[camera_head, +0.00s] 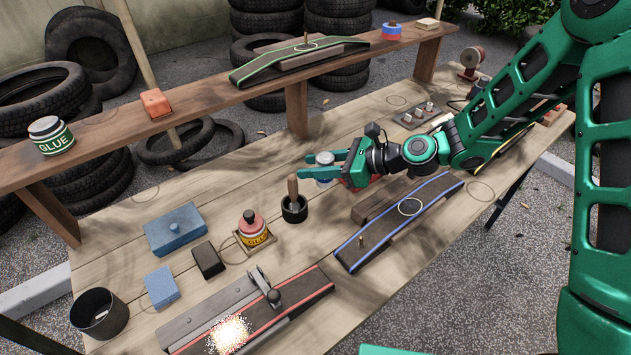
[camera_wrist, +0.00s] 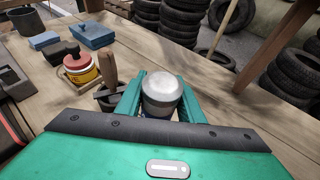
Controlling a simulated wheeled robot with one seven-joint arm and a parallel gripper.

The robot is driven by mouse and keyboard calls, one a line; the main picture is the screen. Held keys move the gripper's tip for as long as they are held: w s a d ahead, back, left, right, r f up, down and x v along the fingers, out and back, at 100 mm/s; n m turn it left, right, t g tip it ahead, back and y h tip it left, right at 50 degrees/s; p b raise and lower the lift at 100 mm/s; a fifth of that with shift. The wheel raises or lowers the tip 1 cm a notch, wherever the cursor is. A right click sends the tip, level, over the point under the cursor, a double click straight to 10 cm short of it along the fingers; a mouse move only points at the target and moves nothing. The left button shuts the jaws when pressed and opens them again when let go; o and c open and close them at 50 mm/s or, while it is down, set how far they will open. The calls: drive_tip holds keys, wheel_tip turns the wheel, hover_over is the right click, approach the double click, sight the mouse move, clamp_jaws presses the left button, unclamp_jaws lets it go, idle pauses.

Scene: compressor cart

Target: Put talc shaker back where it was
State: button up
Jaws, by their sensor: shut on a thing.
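The talc shaker (camera_head: 325,159) is a small can with a pale silvery top and a bluish band, partly hidden by my fingers. It also shows upright between my green fingers in the wrist view (camera_wrist: 161,88). My gripper (camera_head: 322,168) is shut on it, over the middle of the workbench (camera_head: 275,170), just behind the black pot with a wooden-handled tool (camera_head: 293,205). I cannot tell whether its base touches the bench. Round outlines mark the bench at the left (camera_head: 145,193), back (camera_head: 397,100) and right (camera_head: 481,191).
A yellow glue pot with a red top (camera_head: 253,231) stands left of the black pot. A blue-edged strip (camera_head: 400,222) lies in front of my gripper. A raised shelf (camera_head: 215,88) runs along the back.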

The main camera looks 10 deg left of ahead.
drive_tip(key=shift+f, duration=2.35)
drive_tip(key=shift+f, duration=0.1)
drive_tip(key=o, duration=0.8)
drive_tip(key=shift+d, duration=0.25)
drive_tip(key=v, duration=1.1)
drive_tip(key=shift+s+d+r, duration=0.1)
drive_tip(key=shift+d+r, duration=0.1)
drive_tip(key=shift+d, duration=0.1)
